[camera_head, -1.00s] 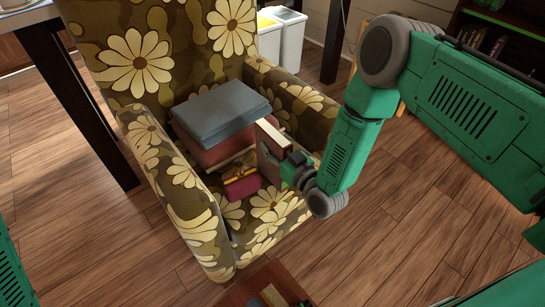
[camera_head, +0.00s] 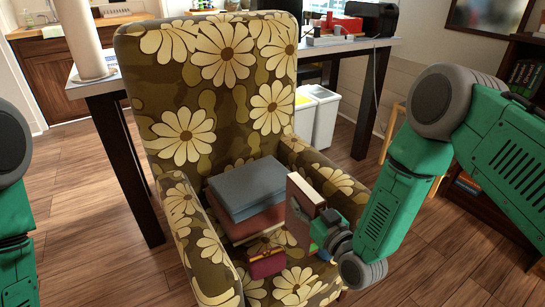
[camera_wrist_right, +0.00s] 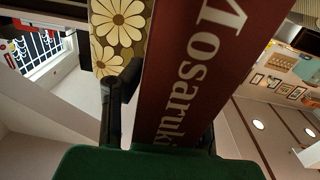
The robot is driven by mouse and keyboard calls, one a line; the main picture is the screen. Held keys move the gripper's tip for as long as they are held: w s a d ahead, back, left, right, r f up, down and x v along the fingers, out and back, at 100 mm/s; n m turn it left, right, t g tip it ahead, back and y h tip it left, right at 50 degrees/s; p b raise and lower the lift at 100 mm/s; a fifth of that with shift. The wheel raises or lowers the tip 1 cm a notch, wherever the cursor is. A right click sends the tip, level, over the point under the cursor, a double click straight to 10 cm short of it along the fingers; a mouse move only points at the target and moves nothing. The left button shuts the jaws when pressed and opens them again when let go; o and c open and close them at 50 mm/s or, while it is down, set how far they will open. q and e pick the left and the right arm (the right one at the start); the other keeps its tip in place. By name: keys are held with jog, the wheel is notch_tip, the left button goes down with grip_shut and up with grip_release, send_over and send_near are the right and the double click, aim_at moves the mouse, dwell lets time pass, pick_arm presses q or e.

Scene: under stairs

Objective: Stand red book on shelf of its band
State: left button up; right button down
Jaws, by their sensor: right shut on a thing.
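My right gripper (camera_head: 328,230) is shut on the red book (camera_head: 300,222), a dark red-brown volume held roughly upright over the armchair seat, just right of a stack of books. In the right wrist view the red book (camera_wrist_right: 205,70) fills the middle, with the pale lettering "Mosaruki" along it; a dark finger lies against its left side. A dark bookshelf (camera_head: 525,75) with a row of green books stands at the right edge, partly cut off. Its lower part is partly hidden by my right arm. My left gripper is out of view; only part of that arm shows.
The flowered armchair (camera_head: 222,60) holds a grey-blue book (camera_head: 248,186) on a reddish one (camera_head: 250,222), and a small maroon purse (camera_head: 267,262). A table (camera_head: 85,88) stands behind, with white bins (camera_head: 322,115) beneath.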

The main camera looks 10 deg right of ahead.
pick_arm(q)
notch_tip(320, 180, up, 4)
jog(key=p, duration=0.4)
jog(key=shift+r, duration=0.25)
pick_arm(e)
jog(key=s+d+r+m+h, duration=0.3)
jog(key=s+d+r+h, duration=0.2)
jog(key=s+r, duration=0.4)
jog(key=shift+r+m+t+h, duration=0.25)
jog(key=shift+m+t+h, duration=0.05)
jog(key=shift+m+t, duration=0.1)
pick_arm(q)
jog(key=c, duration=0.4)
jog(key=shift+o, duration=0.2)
pick_arm(e)
jog(key=shift+w, duration=0.1)
